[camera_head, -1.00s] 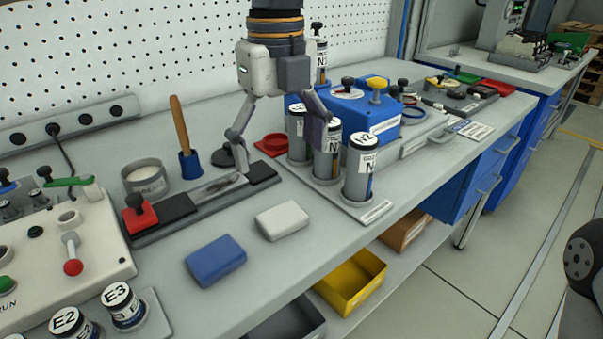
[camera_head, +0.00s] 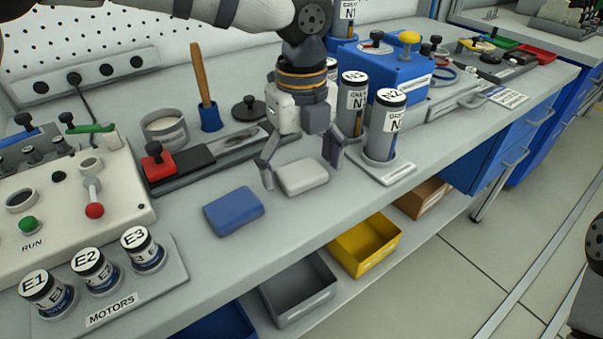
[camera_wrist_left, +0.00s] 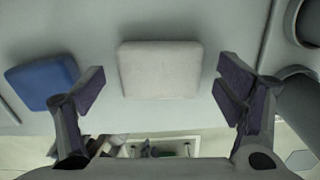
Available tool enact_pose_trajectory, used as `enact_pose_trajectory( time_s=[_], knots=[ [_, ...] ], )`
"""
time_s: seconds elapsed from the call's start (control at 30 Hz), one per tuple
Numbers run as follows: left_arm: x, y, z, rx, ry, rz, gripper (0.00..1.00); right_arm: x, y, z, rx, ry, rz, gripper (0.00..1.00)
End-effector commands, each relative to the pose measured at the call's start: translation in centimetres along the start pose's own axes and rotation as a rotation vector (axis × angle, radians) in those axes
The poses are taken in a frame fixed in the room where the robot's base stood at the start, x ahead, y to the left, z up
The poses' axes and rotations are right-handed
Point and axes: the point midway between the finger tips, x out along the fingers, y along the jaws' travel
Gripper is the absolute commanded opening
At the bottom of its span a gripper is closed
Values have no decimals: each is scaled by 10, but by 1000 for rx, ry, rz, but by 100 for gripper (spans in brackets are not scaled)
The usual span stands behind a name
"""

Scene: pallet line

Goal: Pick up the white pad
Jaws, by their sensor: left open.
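The white pad (camera_head: 302,177) lies flat on the grey bench top, just right of the blue pad (camera_head: 234,211). My left gripper (camera_head: 302,176) is open and points down over the white pad, with one finger to each side of it in the head view. In the left wrist view the white pad (camera_wrist_left: 160,69) lies between and beyond the two open fingers (camera_wrist_left: 162,95), with nothing held. The blue pad (camera_wrist_left: 43,83) shows at the left there, partly behind the left finger. My right gripper is not in view.
Labelled canisters (camera_head: 384,127) stand close to the right of the gripper. A grey rail with a red block (camera_head: 158,163) lies behind and left. A control box (camera_head: 72,198) and motor cylinders (camera_head: 92,270) stand at left. The bench's front strip is clear; a yellow bin (camera_head: 364,246) sits below.

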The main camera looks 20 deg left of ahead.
Motion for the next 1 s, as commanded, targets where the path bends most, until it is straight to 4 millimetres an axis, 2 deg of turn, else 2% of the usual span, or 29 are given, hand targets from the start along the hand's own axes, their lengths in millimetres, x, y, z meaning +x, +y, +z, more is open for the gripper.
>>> enact_pose_trajectory(
  time_s=[0.03,0.2,0.53,0.67,0.77,1.0],
  knots=[
    [-1,0,0,0,0,-1,81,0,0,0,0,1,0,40],
    [-1,0,0,0,0,0,43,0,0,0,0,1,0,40],
    [-2,0,0,0,-1,1,43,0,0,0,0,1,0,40],
    [-14,-1,0,0,-3,-3,43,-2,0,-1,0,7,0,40],
    [-35,-1,0,0,-5,-6,43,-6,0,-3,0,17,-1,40],
    [-106,44,-31,2,-17,-19,43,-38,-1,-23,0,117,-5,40]
  ],
)
